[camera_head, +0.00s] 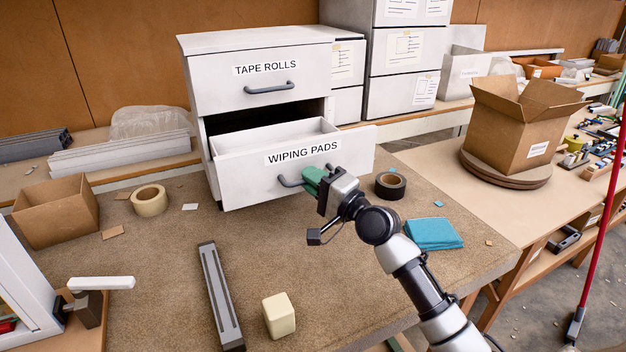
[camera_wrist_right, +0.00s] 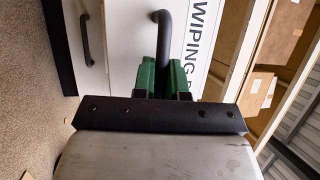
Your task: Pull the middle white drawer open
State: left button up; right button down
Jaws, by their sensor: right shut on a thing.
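The white drawer unit (camera_head: 245,42) stands at the back of the bench. Its "WIPING PADS" drawer (camera_head: 240,178) is pulled out toward me, and its inside shows partly. The "TAPE ROLLS" drawer (camera_head: 220,82) above it is closed. My right gripper (camera_head: 316,182) has green fingers and is shut on the grey handle (camera_head: 288,183) of the wiping pads drawer. In the right wrist view the green fingers (camera_wrist_right: 170,78) sit on both sides of that handle (camera_wrist_right: 164,40). Another handle (camera_wrist_right: 84,40) shows there on a lower white front. My left gripper is not in view.
A black tape roll (camera_head: 390,186) and blue cloths (camera_head: 433,234) lie right of the drawer. A beige block (camera_head: 279,315), a grey metal bar (camera_head: 219,295), a cream tape roll (camera_head: 149,200) and an open carton (camera_head: 55,212) are on the mat. Bare mat lies before the drawer.

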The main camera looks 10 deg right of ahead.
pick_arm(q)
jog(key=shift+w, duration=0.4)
pick_arm(e)
jog(key=c, duration=1.2)
grip_release()
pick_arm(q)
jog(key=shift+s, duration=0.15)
pick_arm(e)
jog(key=shift+d, duration=0.1)
pick_arm(q)
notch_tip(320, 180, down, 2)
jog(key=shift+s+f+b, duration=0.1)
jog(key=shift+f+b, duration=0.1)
jog(key=shift+b, duration=1)
pick_arm(e)
jog(key=v, duration=1)
jog(key=shift+s+d, duration=0.15)
jog(key=shift+s, duration=0.15)
